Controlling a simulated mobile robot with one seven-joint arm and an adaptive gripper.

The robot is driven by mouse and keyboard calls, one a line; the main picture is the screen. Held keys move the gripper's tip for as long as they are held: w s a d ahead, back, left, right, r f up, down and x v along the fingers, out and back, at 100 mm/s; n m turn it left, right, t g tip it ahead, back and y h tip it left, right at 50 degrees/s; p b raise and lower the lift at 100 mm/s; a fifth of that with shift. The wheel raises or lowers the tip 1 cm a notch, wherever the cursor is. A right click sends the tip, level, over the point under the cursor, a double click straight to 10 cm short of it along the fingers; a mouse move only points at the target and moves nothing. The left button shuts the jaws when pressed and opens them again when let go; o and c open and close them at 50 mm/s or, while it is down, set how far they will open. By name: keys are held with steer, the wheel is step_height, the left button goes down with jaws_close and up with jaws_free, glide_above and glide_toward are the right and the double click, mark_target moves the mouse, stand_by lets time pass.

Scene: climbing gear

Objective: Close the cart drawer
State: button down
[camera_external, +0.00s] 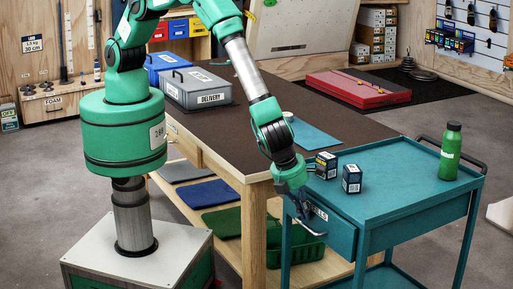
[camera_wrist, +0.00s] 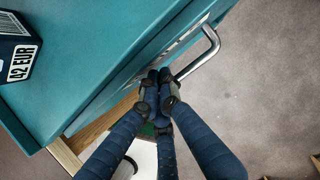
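The teal cart (camera_external: 400,185) stands at the right of the outside view. Its drawer front (camera_external: 335,232), with a partly hidden label, faces my arm; in the wrist view the drawer (camera_wrist: 150,57) runs diagonally along the cart's edge. The bar handle (camera_wrist: 211,42) sticks out from the drawer front. My gripper (camera_external: 303,213) is at the drawer front, partly covering the label. In the wrist view its dark blue fingers (camera_wrist: 160,82) are together, with tips beside the handle's near end. Nothing shows between them; contact is unclear.
Two small boxes (camera_external: 352,179) and a green bottle (camera_external: 450,151) stand on the cart top. A wooden workbench (camera_external: 260,130) with a grey case (camera_external: 197,88) is left of the cart. A green crate (camera_external: 285,243) sits on its lower shelf. Floor is open beyond the handle.

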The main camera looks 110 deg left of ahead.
stand_by(0.4)
steer(key=shift+s+d, duration=0.45)
steer(key=s+d+f+p+v, duration=0.1)
steer(key=v, duration=1)
steer(key=shift+s+d+p, duration=0.25)
steer(key=shift+s+p, duration=0.05)
steer(key=shift+p, duration=0.1)
